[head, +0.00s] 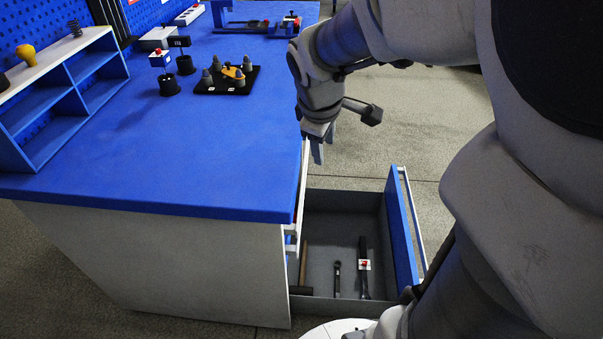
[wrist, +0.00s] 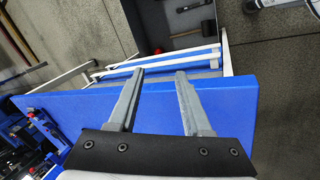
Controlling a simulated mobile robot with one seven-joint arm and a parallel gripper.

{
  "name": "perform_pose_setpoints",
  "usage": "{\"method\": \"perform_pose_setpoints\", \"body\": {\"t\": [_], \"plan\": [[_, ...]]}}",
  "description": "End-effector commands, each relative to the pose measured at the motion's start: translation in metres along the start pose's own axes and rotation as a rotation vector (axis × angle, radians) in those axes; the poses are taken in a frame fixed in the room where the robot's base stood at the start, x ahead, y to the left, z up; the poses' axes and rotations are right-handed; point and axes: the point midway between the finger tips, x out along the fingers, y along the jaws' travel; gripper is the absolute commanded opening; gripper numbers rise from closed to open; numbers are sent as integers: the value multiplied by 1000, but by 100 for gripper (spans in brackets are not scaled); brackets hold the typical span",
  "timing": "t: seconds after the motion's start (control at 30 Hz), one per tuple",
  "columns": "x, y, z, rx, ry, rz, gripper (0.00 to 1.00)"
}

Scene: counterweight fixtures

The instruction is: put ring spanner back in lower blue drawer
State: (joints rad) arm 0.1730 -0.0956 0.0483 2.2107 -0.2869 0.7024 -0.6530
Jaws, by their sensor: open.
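The lower blue drawer (head: 345,215) is pulled open beside the bench, with its blue front (head: 401,225) at the right. Inside it lie a small dark spanner-like tool (head: 337,281), which looks like the ring spanner, and a longer black-handled tool (head: 363,250) with a white and red tag. A hammer-like tool (head: 303,264) lies along the drawer's left side. My gripper (head: 317,152) is open and empty above the bench's right edge, above the drawer. In the wrist view its two fingers (wrist: 160,73) stand apart with nothing between them. Part of the drawer interior (wrist: 155,32) shows beyond them.
The blue worktop (head: 190,150) is largely clear near its front. A black tray with grey pegs (head: 227,80), black stands (head: 170,87) and a blue shelf (head: 62,98) stand farther back. Bar handles (wrist: 150,62) run along the bench side. Open floor (head: 420,115) lies right.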

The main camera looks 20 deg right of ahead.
Motion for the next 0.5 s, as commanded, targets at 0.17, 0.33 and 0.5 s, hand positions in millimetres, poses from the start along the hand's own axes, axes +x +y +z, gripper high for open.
{"method": "perform_pose_setpoints", "body": {"t": [0.17, 0.33, 0.5], "plan": [[-53, -39, 11, 252, 84, -5, 49], [-89, -79, 26, 487, 164, -48, 49], [-109, -112, 38, 668, 223, -105, 49]]}}
